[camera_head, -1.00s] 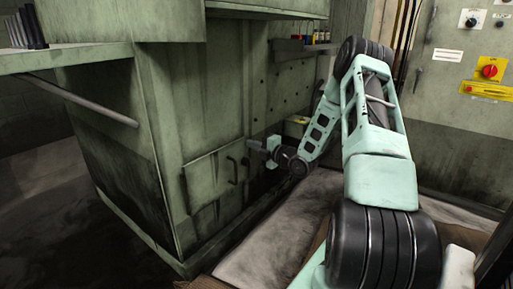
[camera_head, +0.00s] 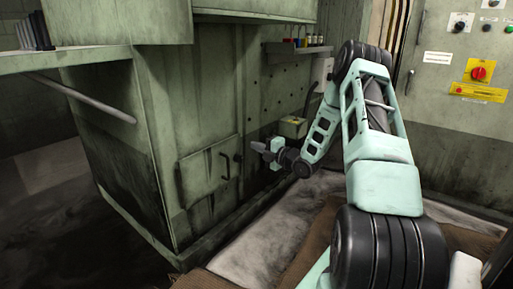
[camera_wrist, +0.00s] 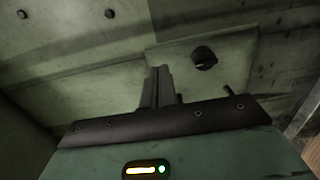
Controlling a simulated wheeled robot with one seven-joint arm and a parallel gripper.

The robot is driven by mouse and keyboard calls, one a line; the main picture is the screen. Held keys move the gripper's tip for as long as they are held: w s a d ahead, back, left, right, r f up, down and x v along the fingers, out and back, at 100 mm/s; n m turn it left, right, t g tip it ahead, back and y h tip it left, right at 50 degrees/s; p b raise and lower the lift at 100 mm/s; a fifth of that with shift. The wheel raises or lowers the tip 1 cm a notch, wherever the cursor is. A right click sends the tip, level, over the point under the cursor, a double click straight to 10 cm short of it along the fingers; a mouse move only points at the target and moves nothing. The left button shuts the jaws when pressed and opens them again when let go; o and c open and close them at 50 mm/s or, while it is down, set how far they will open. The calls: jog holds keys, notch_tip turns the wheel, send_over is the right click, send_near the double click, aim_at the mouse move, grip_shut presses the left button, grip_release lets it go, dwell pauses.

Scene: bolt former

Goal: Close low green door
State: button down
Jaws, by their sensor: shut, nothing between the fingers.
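The low green door (camera_head: 205,178) is a small, worn panel low on the green machine's side, left of my gripper in the head view. It looks flush or nearly flush with the wall; I cannot tell whether it is fully closed. It has a dark bar handle (camera_head: 226,165) and a dark knob (camera_head: 238,157) near its right edge. My gripper (camera_head: 257,147) is just right of the knob and seems apart from the door. In the wrist view its fingers (camera_wrist: 159,86) are together and empty, below and left of a dark knob (camera_wrist: 204,58) on a green panel.
The green machine body (camera_head: 110,130) fills the left. A shelf with small bottles (camera_head: 297,47) and a yellow-topped box (camera_head: 293,126) are above and beside my gripper. A grey control cabinet (camera_head: 450,130) stands right. Pale, stained floor (camera_head: 270,235) lies below the arm.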

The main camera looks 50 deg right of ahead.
jog(key=s+p, duration=0.3)
jog(key=s, duration=0.6)
jog(key=shift+d+p, duration=0.35)
jog(key=w+a+r+m+g+y+p, duration=0.15)
jog(key=w+a+r+g, duration=0.3)
jog(key=a, duration=0.75)
jog(key=w+a+r+m+g+p, duration=0.2)
jog(key=w+a+r+g+p, duration=0.3)
jog(key=a, duration=0.6)
jog(key=s+a+r+m+g, duration=0.1)
jog(key=s+a+r+m, duration=0.15)
jog(key=a, duration=0.55)
jog(key=s+a+r+m+g, duration=0.1)
jog(key=s+a, duration=0.3)
jog(key=a, duration=0.3)
jog(key=s+a+r+m+g+h+p, duration=0.15)
jog(key=s+a, duration=0.25)
jog(key=s, duration=0.5)
jog(key=s+a+r+m+g+p, duration=0.1)
jog(key=s+a+r+g, duration=0.25)
jog(key=s, duration=0.45)
jog(key=s+a+r+m+g+p, duration=0.1)
jog(key=s+a+r, duration=0.1)
jog(key=s+a, duration=0.5)
jog(key=s+d+r+p, duration=0.1)
jog(key=r+p, duration=1.8)
jog(key=s+d+r+p, duration=0.1)
jog(key=s+r+p, duration=0.1)
jog(key=r+p, duration=1.7)
